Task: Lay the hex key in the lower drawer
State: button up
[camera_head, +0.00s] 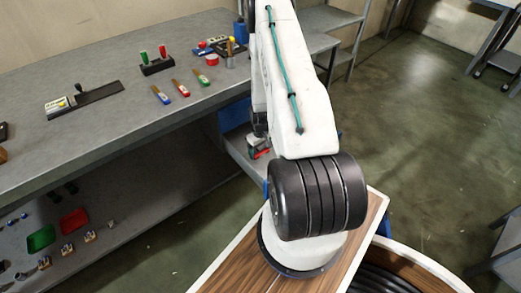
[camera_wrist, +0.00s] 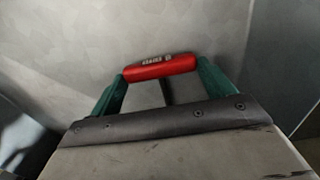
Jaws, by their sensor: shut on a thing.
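My gripper (camera_wrist: 161,70) shows in the wrist view, with its two green fingers shut on the ends of a red handle with pale lettering. I take this to be the hex key (camera_wrist: 158,67); a short dark shaft runs from it toward the camera. Behind it is a plain grey surface, and I cannot tell whether they touch. In the head view my arm hides most of the area around the gripper. A small red and dark patch shows beside the arm below the bench. I cannot make out the lower drawer with certainty.
A grey workbench (camera_head: 150,120) fills the left, holding brushes (camera_head: 181,88), a black tool (camera_head: 85,98) and screwdrivers in a block (camera_head: 157,66). Its lower shelf carries a green bin (camera_head: 41,238) and a red bin (camera_head: 74,221). Open floor (camera_head: 425,130) lies to the right.

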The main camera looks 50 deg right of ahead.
jog(key=o, duration=0.9)
jog(key=shift+f, duration=0.15)
jog(key=shift+o, duration=0.2)
jog(key=w+a+r, duration=0.2)
jog(key=a+r, duration=0.1)
jog(key=r, duration=1)
jog(key=w+a+r, duration=0.2)
jog(key=a+r, duration=0.1)
jog(key=r, duration=0.9)
jog(key=s+a+r+n, duration=0.1)
jog(key=a+r, duration=0.5)
jog(key=r, duration=0.2)
jog(key=s+a+r, duration=0.1)
jog(key=a+r, duration=0.5)
jog(key=r, duration=0.3)
jog(key=s+a+r+n+t, duration=0.1)
jog(key=s+a+r, duration=0.8)
jog(key=a+r, duration=0.15)
jog(key=s+a+r, duration=0.3)
jog(key=s+a, duration=0.3)
jog(key=s, duration=0.6)
jog(key=shift+s+a+n, duration=0.2)
jog(key=shift+s+n, duration=0.1)
jog(key=shift+s, duration=0.05)
